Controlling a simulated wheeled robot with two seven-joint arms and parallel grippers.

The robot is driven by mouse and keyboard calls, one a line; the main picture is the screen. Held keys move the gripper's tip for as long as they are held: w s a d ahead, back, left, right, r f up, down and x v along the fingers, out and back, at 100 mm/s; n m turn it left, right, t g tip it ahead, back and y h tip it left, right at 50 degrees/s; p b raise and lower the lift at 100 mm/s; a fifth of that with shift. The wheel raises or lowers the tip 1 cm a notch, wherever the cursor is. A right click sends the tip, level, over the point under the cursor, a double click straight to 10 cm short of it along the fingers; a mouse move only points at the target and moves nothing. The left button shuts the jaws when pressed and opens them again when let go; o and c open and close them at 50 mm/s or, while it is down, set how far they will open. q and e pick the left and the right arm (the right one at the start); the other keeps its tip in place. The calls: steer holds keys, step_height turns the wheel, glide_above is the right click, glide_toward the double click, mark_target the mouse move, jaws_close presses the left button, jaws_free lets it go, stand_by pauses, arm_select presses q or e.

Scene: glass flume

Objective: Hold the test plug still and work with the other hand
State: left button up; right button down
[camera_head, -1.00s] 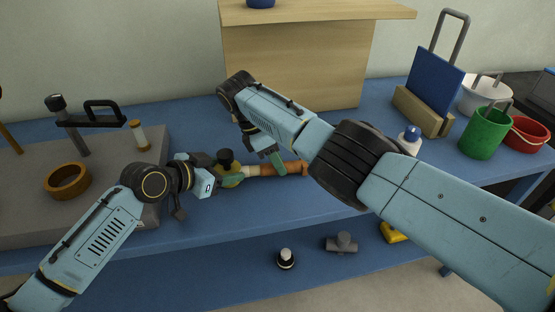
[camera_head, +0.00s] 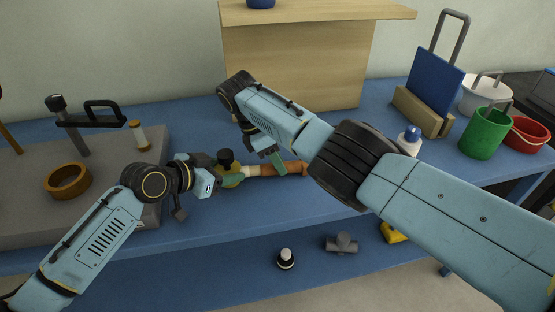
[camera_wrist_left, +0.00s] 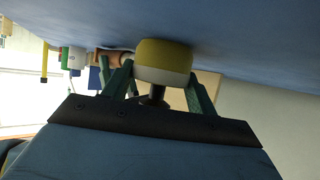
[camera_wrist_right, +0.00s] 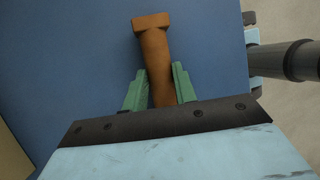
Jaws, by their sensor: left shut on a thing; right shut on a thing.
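The test plug, a rounded yellow and white piece (camera_wrist_left: 163,58) with a dark stem, sits between the green fingers of my left gripper (camera_head: 229,178). Its yellow part also shows in the head view (camera_head: 232,170), partly hidden by the gripper. My left gripper is shut on it, low over the blue bench. A brown cylindrical piece with a wider crossways end (camera_wrist_right: 153,50) lies between the fingers of my right gripper (camera_wrist_right: 159,72), which is shut on it. In the head view the brown piece (camera_head: 293,168) lies in line with the plug, to its right; whether they touch I cannot tell.
A grey slab (camera_head: 30,205) with a brown ring (camera_head: 67,181) is at the left. A wooden box (camera_head: 300,70) stands behind. A white bottle (camera_head: 409,141), green bucket (camera_head: 484,133) and red bucket (camera_head: 527,133) are at the right. Fittings lie on the lower shelf (camera_head: 220,285).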

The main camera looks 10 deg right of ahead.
mark_target(291, 162)
steer(key=shift+d, duration=0.1)
steer(key=shift+s+d, duration=0.15)
steer(key=shift+d, duration=1.25)
arm_select(q)
steer(key=o, duration=0.8)
steer(key=shift+a, duration=0.1)
